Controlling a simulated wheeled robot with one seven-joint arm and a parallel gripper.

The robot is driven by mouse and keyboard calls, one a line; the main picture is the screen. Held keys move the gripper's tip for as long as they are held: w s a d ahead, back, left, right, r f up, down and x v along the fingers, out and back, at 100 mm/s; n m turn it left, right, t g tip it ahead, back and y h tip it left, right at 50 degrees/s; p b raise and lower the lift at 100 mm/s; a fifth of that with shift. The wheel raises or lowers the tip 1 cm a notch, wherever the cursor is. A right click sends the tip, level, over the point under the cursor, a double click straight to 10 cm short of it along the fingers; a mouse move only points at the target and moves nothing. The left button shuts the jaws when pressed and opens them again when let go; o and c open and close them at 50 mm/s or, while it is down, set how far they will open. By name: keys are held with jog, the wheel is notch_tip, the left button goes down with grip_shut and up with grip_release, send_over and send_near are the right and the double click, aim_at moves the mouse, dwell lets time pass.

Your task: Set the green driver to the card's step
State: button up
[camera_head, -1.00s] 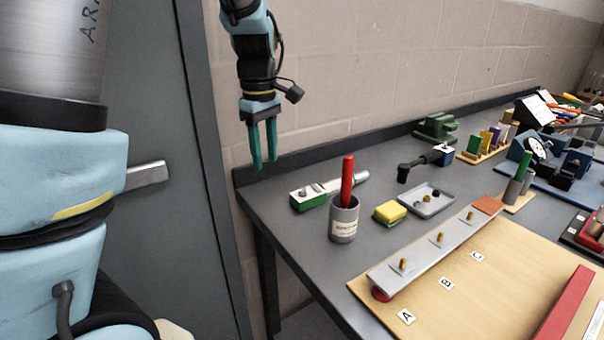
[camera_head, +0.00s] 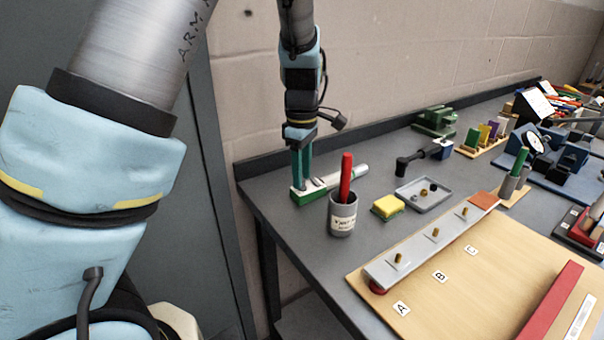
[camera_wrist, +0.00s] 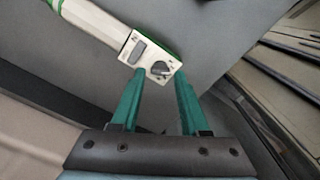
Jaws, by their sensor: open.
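The green driver (camera_head: 342,178), a white and green tool, lies on the bench's back left near the wall. In the wrist view its white body (camera_wrist: 95,22) runs to the upper left. Its end face carries a round dark dial (camera_wrist: 160,69) and a dark grey slider or switch (camera_wrist: 138,50), with small marks too blurred to read. My gripper (camera_head: 302,182) points down over the driver's left end. Its green fingers (camera_wrist: 159,76) are open, and the dial shows between their tips. I cannot tell whether they touch it. A tilted white card (camera_head: 540,106) stands far back; its writing is unreadable.
A grey cup (camera_head: 342,218) holding a red-handled tool (camera_head: 346,178) stands close in front of the driver. A wooden board with a metal bar (camera_head: 420,250) fills the front.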

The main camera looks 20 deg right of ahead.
jog(key=shift+f, duration=0.55)
grip_shut()
